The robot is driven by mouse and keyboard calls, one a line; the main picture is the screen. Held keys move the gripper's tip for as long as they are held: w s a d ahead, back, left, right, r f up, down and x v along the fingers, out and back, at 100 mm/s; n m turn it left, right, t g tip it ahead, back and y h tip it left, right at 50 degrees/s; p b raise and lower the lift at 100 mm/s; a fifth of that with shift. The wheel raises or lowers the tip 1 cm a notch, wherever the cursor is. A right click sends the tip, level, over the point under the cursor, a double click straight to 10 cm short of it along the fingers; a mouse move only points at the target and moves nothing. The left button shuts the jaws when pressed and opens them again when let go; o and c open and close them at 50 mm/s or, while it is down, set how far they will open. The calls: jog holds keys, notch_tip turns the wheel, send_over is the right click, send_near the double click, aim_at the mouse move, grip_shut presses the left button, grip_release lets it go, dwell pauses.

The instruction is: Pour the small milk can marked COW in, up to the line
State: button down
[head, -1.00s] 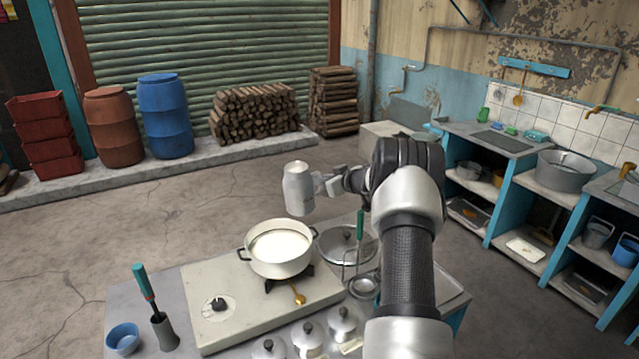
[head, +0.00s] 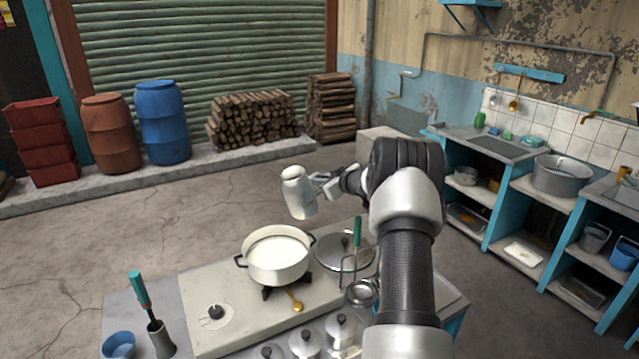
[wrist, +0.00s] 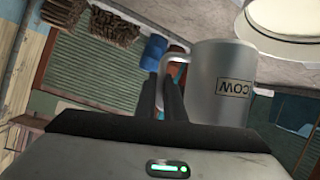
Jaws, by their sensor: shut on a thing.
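The small metal milk can (head: 298,193) is in the air, above and just right of the white pot (head: 277,263). It is tilted a little, its top leaning left. In the wrist view the can (wrist: 213,82) shows the label COW, upside down in the picture. My gripper (head: 325,184) is shut on its handle; the dark fingers (wrist: 163,97) show there in the wrist view. The pot holds white milk and stands on the burner. Its inner wall shows above the milk, but I cannot make out a line. No stream of milk shows.
Several small lidded cans (head: 305,342) stand at the front. A blue bowl (head: 118,344) and a holder (head: 160,338) with a green-handled tool are at front left.

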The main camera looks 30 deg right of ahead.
jog(key=shift+r, duration=0.4)
jog(key=shift+w+d+r+n, duration=0.1)
jog(key=shift+d+r+n, duration=0.05)
jog(key=shift+r+n, duration=0.2)
jog(key=shift+d+r+n+h, duration=0.15)
jog(key=shift+r+n+h, duration=0.1)
jog(key=shift+h, duration=0.05)
jog(key=shift+d+f+n+t+h, duration=0.1)
jog(key=shift+f+n+t+h, duration=0.4)
jog(key=shift+f+n+h, duration=0.3)
jog(key=shift+r+n, duration=0.1)
jog(key=shift+n, duration=0.2)
jog(key=shift+n+b, duration=0.3)
jog(key=shift+b, duration=0.25)
jog(key=shift+a+r+n+t+h+b, duration=0.15)
jog(key=shift+a+n+t+h+b, duration=0.4)
jog(key=shift+b, duration=2.55)
jog(key=shift+s+a+r+n+b, duration=0.15)
jog(key=shift+n+b, duration=0.4)
jog(key=shift+b, duration=1.4)
jog(key=shift+s+a+r+n+b, duration=0.1)
jog(key=shift+a+r+n+b, duration=0.3)
jog(key=shift+b, duration=1.55)
